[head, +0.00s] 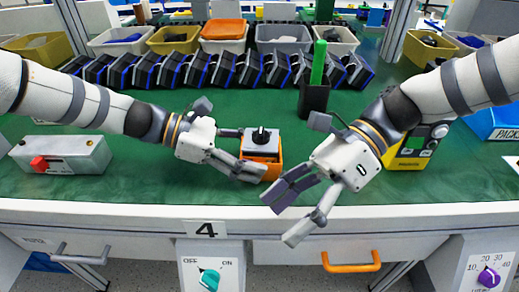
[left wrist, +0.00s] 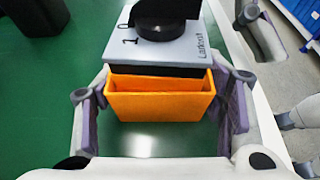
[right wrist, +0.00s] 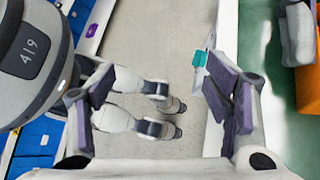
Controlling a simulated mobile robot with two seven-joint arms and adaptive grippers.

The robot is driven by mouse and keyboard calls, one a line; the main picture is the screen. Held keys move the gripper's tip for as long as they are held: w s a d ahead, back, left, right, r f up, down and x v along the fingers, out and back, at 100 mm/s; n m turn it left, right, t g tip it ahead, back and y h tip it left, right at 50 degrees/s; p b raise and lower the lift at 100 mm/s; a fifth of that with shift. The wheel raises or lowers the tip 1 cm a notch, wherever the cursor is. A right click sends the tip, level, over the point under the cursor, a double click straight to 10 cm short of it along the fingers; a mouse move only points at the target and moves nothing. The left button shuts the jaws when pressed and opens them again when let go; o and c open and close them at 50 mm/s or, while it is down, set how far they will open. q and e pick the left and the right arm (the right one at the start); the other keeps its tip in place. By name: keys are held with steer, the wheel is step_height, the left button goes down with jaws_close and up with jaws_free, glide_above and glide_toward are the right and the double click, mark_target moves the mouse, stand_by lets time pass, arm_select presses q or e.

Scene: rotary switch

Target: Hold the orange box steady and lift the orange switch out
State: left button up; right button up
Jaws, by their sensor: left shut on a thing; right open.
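The orange box (head: 268,172) stands on the green table mat near its front edge. The switch (head: 271,146) has a grey face and a black knob and sits at the top of the box; I see no orange on its face. In the left wrist view, the switch's grey face (left wrist: 182,48) and black body stand above the orange box (left wrist: 160,104). My left gripper (head: 246,153) is shut on the box, with one finger on either side. My right gripper (head: 287,214) is open and empty, right of the box and over the table's front edge.
A grey control box with a red button (head: 60,156) stands at left. A black holder with a green post (head: 314,96) stands behind the right arm. A yellow device (head: 408,150) is at right. A row of black-and-blue parts (head: 200,70) and bins line the back.

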mark_target(270, 137)
steer(key=w+d+r+t, duration=0.2)
steer(key=w+r+t, duration=0.1)
steer(key=w, duration=0.4)
steer(key=w+d+r+t, duration=0.1)
steer(key=w+r+t, duration=0.3)
steer(key=w, duration=0.3)
steer(key=shift+m, duration=0.3)
steer(key=x, duration=0.7)
steer(key=shift+w+a+f, duration=0.1)
steer(key=shift+w+f, duration=0.05)
steer(key=shift+f, duration=0.3)
steer(key=c, duration=1.1)
steer(key=shift+a, duration=0.1)
steer(key=shift+c, duration=0.2)
steer(key=shift+f, duration=0.1)
